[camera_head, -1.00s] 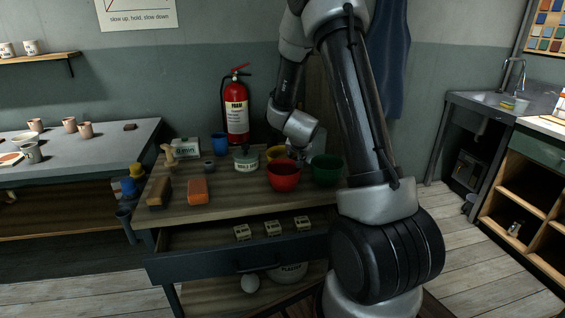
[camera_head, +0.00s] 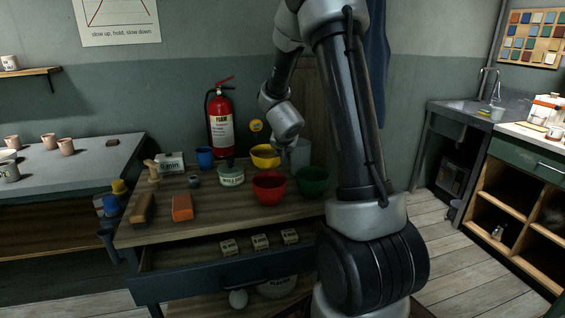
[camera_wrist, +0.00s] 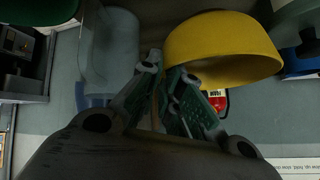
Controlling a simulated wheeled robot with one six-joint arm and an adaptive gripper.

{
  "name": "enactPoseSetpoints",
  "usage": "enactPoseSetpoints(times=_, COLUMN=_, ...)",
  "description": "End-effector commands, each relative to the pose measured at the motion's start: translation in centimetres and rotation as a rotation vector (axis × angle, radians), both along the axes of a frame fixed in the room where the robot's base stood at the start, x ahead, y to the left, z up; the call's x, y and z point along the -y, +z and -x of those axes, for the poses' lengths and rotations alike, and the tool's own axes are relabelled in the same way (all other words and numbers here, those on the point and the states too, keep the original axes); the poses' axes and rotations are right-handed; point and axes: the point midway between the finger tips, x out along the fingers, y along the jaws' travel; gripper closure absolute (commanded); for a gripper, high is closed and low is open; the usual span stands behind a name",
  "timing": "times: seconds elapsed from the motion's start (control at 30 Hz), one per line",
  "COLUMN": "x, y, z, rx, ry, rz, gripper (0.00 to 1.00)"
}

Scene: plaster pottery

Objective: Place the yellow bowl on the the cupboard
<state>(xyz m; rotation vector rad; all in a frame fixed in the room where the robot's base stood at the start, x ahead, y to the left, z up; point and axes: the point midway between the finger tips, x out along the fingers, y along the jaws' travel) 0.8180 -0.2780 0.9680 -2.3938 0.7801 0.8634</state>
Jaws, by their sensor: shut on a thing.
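The yellow bowl (camera_head: 265,157) is just above the wooden workbench top, behind the red bowl, in the head view. In the wrist view the yellow bowl (camera_wrist: 222,52) fills the upper right, with its rim at the fingers. My gripper (camera_wrist: 168,72) is shut on the bowl's rim; the exact contact is partly hidden by the fingers. In the head view the fingertips are hard to make out beside the bowl. A low cupboard (camera_head: 529,174) with a green drawer front and open wooden compartments stands at the right, apart from the bench.
The red bowl (camera_head: 269,186) and green bowl (camera_head: 313,181) stand close in front of the yellow bowl. A white container (camera_head: 548,110) occupies part of the cupboard top. Floor between is clear.

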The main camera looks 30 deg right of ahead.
Motion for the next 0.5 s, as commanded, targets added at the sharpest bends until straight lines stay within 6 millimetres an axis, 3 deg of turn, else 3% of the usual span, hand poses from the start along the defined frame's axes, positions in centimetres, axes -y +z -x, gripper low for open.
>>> enactPoseSetpoints(times=0.17, x=0.1, y=2.3, z=0.0, rx=0.004, ry=-0.003, rz=-0.003, gripper=1.00)
enactPoseSetpoints(times=0.5, x=0.0, y=4.1, z=0.1, rx=-0.001, ry=-0.002, rz=-0.002, gripper=1.00)
